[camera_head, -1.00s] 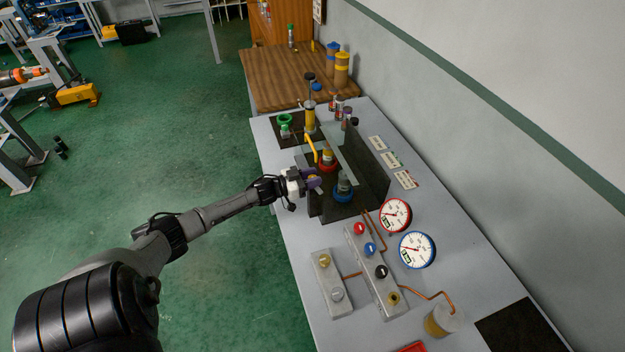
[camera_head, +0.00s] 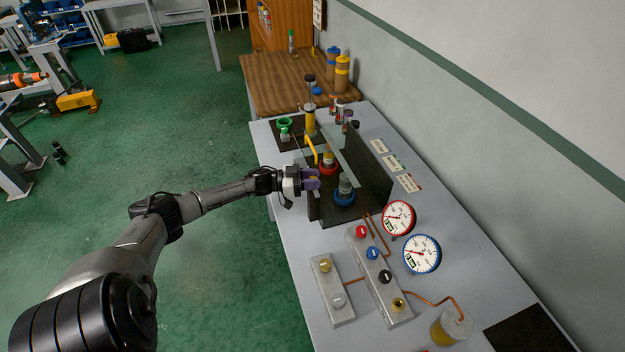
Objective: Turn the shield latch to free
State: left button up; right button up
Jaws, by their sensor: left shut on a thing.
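The press station with a clear shield (camera_head: 347,143) and a dark upright plate (camera_head: 370,170) stands on the grey bench. My left gripper (camera_head: 313,179), with purple fingers, is at the left front edge of this station. It is shut on a small yellowish part, which looks like the shield latch; the fingers hide most of it, so its angle cannot be read. A yellow bent handle (camera_head: 312,150) is just behind the gripper. A red-ringed fitting (camera_head: 328,167) and a blue-ringed fitting (camera_head: 344,192) stand to its right. My right gripper is not in view.
Nearer on the bench are a valve block (camera_head: 378,275) with coloured knobs, a smaller block (camera_head: 333,290), a red gauge (camera_head: 398,217) and a blue gauge (camera_head: 421,253). A green funnel-like part (camera_head: 284,124) stands farther back. The green floor left of the bench is open.

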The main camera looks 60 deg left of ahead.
pick_arm(q)
jog(key=o, duration=0.9)
jog(key=shift+o, duration=0.2)
jog(key=v, duration=1.3)
jog(key=shift+s+a+p, duration=0.2)
jog(key=shift+s+p, duration=0.1)
